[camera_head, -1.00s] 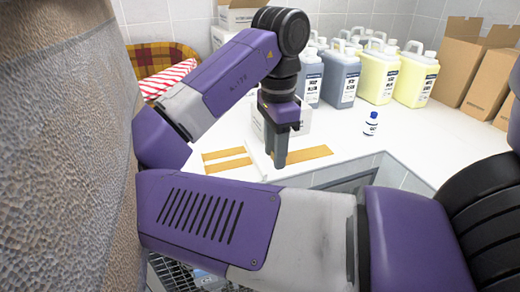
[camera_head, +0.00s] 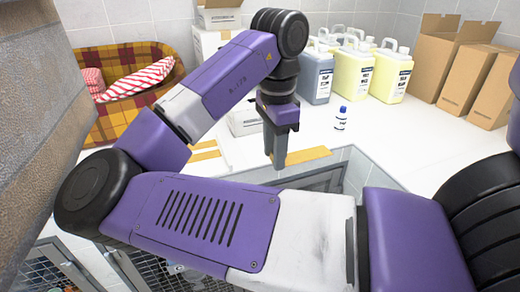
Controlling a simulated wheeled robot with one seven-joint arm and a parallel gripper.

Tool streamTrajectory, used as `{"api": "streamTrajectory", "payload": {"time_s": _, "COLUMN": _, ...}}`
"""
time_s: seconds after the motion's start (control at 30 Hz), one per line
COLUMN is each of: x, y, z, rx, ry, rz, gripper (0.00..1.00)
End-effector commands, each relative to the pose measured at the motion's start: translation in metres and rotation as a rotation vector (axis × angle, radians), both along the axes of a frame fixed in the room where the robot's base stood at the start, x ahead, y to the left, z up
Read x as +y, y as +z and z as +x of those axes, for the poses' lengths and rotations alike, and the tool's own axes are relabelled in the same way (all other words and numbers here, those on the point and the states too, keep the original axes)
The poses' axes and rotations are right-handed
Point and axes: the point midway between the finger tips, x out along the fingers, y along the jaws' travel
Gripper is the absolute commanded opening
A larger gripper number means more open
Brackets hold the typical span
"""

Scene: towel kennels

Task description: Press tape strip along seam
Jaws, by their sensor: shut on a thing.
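My gripper (camera_head: 278,160) points down over the white counter, its dark fingers close together. An orange-brown tape strip (camera_head: 310,154) sticks out to the right from the fingertips, and the gripper is shut on it. The fingers hide its left end. I cannot tell whether the strip touches the counter. More orange-brown strips (camera_head: 206,155) lie on the counter to the left, partly hidden by my arm. I cannot make out the seam clearly.
A grey-edged opening (camera_head: 345,165) lies just right of and nearer than the gripper. A small white bottle (camera_head: 341,120), large jugs (camera_head: 390,75) and brown cartons (camera_head: 442,62) stand behind. A plaid pet bed (camera_head: 130,62) is at left. Wire kennel doors (camera_head: 55,270) are below.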

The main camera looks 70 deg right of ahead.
Motion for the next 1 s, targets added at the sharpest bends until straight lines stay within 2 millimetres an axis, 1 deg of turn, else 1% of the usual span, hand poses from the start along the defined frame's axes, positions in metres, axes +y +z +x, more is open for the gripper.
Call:
{"api": "streamTrajectory", "payload": {"time_s": 0.27, "x": 0.014, "y": -0.017, "z": 0.007, "rx": 0.002, "ry": 0.111, "rz": 0.001, "gripper": 0.22}}
{"api": "streamTrajectory", "payload": {"time_s": 0.43, "x": 0.027, "y": -0.032, "z": 0.014, "rx": 0.003, "ry": 0.218, "rz": 0.001, "gripper": 0.22}}
{"api": "streamTrajectory", "payload": {"time_s": 0.57, "x": 0.040, "y": -0.049, "z": 0.022, "rx": 0.004, "ry": 0.330, "rz": 0.000, "gripper": 0.22}}
{"api": "streamTrajectory", "payload": {"time_s": 0.67, "x": 0.053, "y": -0.065, "z": 0.029, "rx": 0.005, "ry": 0.438, "rz": 0.000, "gripper": 0.22}}
{"api": "streamTrajectory", "payload": {"time_s": 0.77, "x": 0.069, "y": -0.085, "z": 0.037, "rx": 0.006, "ry": 0.576, "rz": 0.000, "gripper": 0.22}}
{"api": "streamTrajectory", "payload": {"time_s": 1.0, "x": 0.119, "y": -0.148, "z": 0.064, "rx": 0.010, "ry": 1.007, "rz": -0.001, "gripper": 0.22}}
